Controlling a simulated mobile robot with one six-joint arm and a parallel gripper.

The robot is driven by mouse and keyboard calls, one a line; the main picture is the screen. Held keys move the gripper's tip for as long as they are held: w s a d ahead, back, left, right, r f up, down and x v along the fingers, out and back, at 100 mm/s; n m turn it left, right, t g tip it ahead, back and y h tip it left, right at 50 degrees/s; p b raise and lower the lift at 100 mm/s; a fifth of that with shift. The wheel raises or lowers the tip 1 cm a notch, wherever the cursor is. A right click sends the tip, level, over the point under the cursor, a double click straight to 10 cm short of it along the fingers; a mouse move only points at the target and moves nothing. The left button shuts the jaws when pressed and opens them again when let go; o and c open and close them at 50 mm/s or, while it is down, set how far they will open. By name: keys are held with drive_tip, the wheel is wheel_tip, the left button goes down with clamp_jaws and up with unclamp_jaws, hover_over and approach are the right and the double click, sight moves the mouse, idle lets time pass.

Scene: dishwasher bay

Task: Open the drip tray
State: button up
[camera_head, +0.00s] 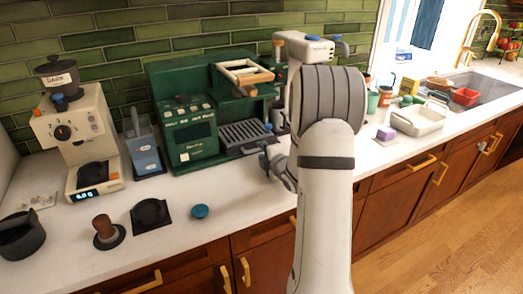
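The drip tray (245,134) is a dark slatted grate at the lower right front of the green espresso machine (190,137). It sits in the machine above the white counter. My gripper (265,156) is at the right front of the drip tray, close to its front edge. I cannot tell whether it touches the tray. My white arm comes up from the bottom and hides the counter right of the machine. The finger gap is too small and partly hidden, so I cannot tell whether the gripper is open or shut.
A cream coffee grinder (80,136) and a blue-grey container (143,148) stand left of the machine. A tamper (106,233), a black tamping stand (151,215) and a blue disc (200,211) lie in front. A white dish rack (419,119) is at right.

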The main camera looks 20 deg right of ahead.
drive_tip(key=shift+w+f, duration=0.15)
drive_tip(key=shift+w, duration=0.4)
clamp_jaws()
